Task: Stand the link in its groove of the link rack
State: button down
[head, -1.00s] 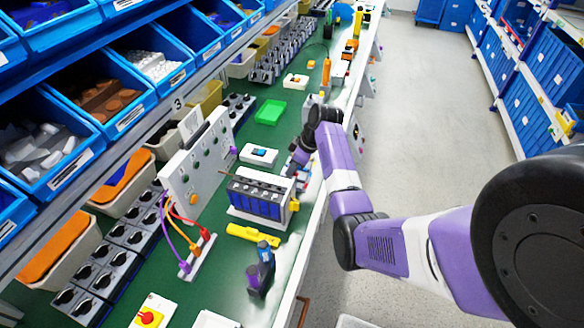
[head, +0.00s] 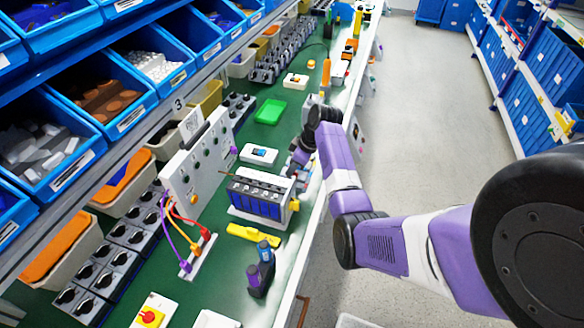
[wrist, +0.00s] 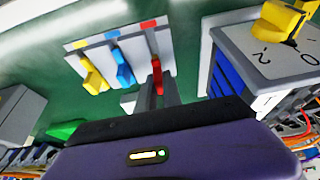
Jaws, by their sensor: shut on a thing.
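The link rack (wrist: 103,44) is a pale grey plate with yellow, blue and red marks along its far edge, in the wrist view. A yellow link (wrist: 94,76) and a blue link (wrist: 122,68) stand at it by their matching marks. My gripper (wrist: 156,88) is shut on the red link (wrist: 157,72), which is upright below the red mark. Whether its foot is inside the groove I cannot tell, as the fingers cover part of it. In the head view my gripper (head: 296,168) is behind the switch box, and the rack cannot be made out.
A grey switch box with blue cells (head: 258,205) and a yellow knob (wrist: 284,20) stands close to the right of my gripper in the wrist view. A white panel with cables (head: 197,165), a yellow tool (head: 252,235) and a green tray (head: 270,111) are on the green bench.

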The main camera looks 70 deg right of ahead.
jog(key=shift+f+b, duration=0.95)
jog(key=shift+f, duration=0.35)
jog(key=c, duration=1.4)
grip_release()
jog(key=shift+r, duration=0.1)
jog(key=v, duration=0.7)
jog(key=shift+r, duration=0.35)
jog(key=shift+s, duration=0.1)
